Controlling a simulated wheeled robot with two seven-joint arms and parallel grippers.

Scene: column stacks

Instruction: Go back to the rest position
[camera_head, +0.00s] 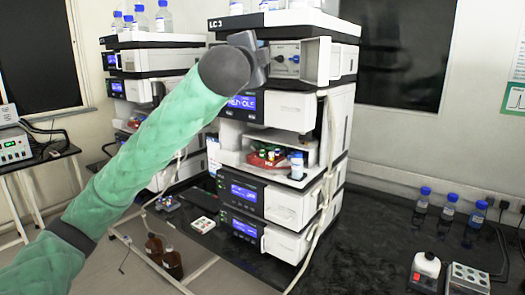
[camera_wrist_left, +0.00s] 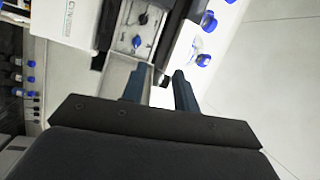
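My left arm, in a green sleeve, reaches up from the lower left of the head view. Its dark wrist and left gripper (camera_head: 256,58) are raised in front of the top part of the LC 3 stack (camera_head: 285,104), partly hiding it. In the left wrist view, the two fingers of the left gripper (camera_wrist_left: 160,78) stand apart with nothing held between them. Beyond them is a white panel with knobs (camera_wrist_left: 138,30). I cannot tell whether the fingertips touch the stack. My right gripper is in neither view.
A second stack (camera_head: 150,60) stands behind on the left. The LC 3 compartment holds a red tray (camera_head: 266,158) and a vial (camera_head: 297,166). Blue-capped bottles (camera_head: 448,206) and a small device (camera_head: 425,270) stand on the black bench at right. Brown bottles (camera_head: 172,262) stand low at left.

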